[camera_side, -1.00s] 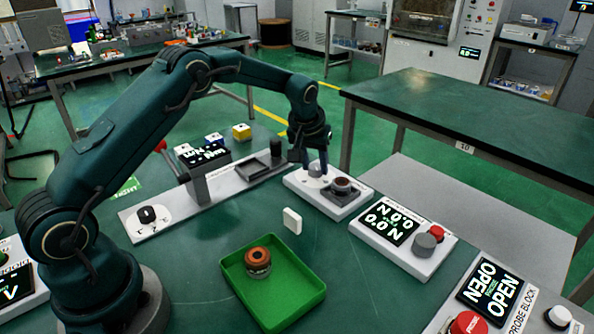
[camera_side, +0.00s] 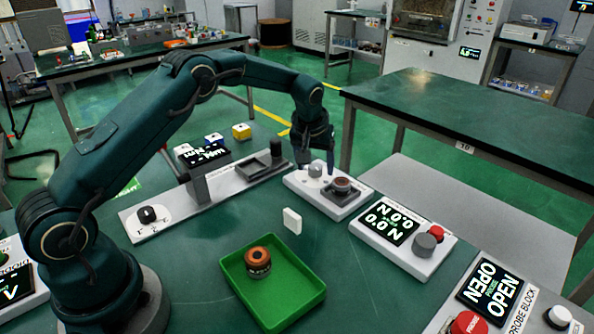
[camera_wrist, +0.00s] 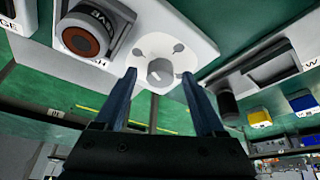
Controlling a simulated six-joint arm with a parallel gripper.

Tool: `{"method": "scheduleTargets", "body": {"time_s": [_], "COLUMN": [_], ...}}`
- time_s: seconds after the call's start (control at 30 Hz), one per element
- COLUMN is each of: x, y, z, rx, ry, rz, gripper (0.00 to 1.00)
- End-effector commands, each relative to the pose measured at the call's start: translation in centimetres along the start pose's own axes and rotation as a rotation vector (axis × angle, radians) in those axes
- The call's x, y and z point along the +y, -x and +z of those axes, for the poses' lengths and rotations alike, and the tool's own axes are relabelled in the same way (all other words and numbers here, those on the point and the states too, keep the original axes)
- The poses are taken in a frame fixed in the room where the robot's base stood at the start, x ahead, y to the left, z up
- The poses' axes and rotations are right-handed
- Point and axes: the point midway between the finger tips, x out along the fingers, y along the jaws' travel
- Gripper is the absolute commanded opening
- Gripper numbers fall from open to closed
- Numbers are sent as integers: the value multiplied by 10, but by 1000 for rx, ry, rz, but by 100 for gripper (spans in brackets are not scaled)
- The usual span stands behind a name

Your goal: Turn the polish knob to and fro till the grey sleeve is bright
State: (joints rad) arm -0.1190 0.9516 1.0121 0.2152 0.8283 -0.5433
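The polish knob (camera_side: 315,170) is a small grey knob on a white block. It also shows in the wrist view (camera_wrist: 160,72), on a round white dial with screw-like spots. My gripper (camera_side: 319,163) is just above the knob, pointing down. In the wrist view its two dark blue fingers (camera_wrist: 159,74) are apart, one on each side of the knob, with clear gaps and nothing held.
A gauge block (camera_side: 405,255) reading 0.0 N stands to the right. A green tray (camera_side: 290,312) holds another coppery part (camera_side: 258,262). A small white block (camera_side: 292,220) stands on the open bench. A grey-railed station (camera_side: 240,184) is to the left.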

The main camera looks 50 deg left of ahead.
Motion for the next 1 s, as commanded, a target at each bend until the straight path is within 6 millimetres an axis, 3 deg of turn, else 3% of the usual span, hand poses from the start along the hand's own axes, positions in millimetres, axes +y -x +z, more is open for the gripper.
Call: {"method": "scheduleTargets", "body": {"time_s": [0.27,0.67,1.0], "x": [0,0,0], "y": [5,48,51], "z": [0,0,0], "rx": [1,2,-1], "ry": [-1,0,-1], "rz": [0,1,0], "gripper": [72,72,72]}}
